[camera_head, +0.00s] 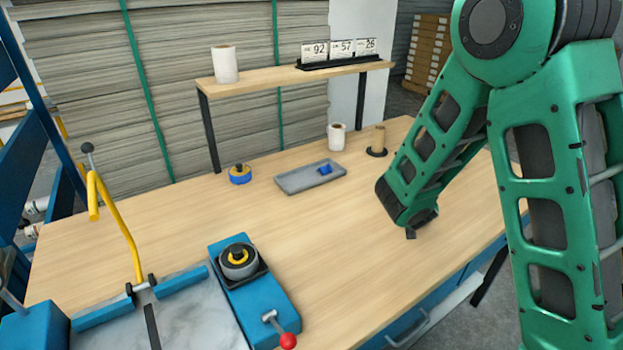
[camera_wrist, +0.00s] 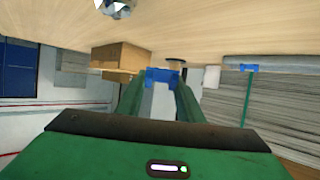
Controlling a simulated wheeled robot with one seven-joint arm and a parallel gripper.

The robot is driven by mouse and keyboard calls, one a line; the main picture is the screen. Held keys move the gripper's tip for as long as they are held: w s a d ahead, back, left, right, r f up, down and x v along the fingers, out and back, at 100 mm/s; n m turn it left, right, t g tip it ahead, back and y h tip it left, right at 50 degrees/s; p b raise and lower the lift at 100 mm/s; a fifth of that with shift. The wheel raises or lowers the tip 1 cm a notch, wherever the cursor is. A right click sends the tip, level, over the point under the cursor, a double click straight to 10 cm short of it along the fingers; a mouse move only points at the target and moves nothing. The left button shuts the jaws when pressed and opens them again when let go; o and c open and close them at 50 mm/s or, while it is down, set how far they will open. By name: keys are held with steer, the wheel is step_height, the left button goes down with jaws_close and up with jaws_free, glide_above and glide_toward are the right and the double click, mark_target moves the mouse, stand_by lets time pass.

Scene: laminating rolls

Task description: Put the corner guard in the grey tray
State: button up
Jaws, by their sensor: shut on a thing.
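My gripper (camera_wrist: 161,84) is shut on a small blue piece, which looks like the corner guard (camera_wrist: 162,74), held between the fingertips in the wrist view. In the head view the held piece cannot be made out at the end of my green arm. The grey tray (camera_head: 295,181) lies flat on the table, left of my arm, and also shows at the right of the wrist view (camera_wrist: 285,61). Another small blue piece (camera_head: 325,169) is in the right part of the tray. My gripper is apart from the tray.
Behind the tray stand a white roll (camera_head: 336,137) and a brown roll (camera_head: 378,140) on a dark base. A blue tape roll (camera_head: 240,174) sits to its left. A raised shelf (camera_head: 290,78) spans the back. The table between tray and arm is clear.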

steer(key=w+a+r+n+g+y, duration=0.1)
steer(key=w+a+n+y, duration=0.15)
steer(key=a, duration=0.95)
steer(key=w+a+r+n+y, duration=0.15)
steer(key=a+n+y, duration=0.25)
steer(key=a, duration=0.7)
steer(key=w+a+r+n+g+y, duration=0.1)
steer(key=w+a+n+y, duration=0.25)
steer(key=a, duration=0.85)
steer(key=shift+m, duration=0.4)
steer(key=w+d+f, duration=0.2)
steer(key=w, duration=0.1)
steer(key=w+d+f, duration=0.1)
steer(key=w+f, duration=0.1)
steer(key=w+d+f, duration=0.2)
steer(key=w, duration=0.1)
steer(key=shift+w+d+f, duration=0.3)
steer(key=shift+f, duration=1.95)
steer(key=shift+f, duration=0.1)
steer(key=o, duration=0.9)
steer(key=shift+o, duration=0.5)
steer(key=v, duration=1.2)
steer(key=shift+d, duration=0.1)
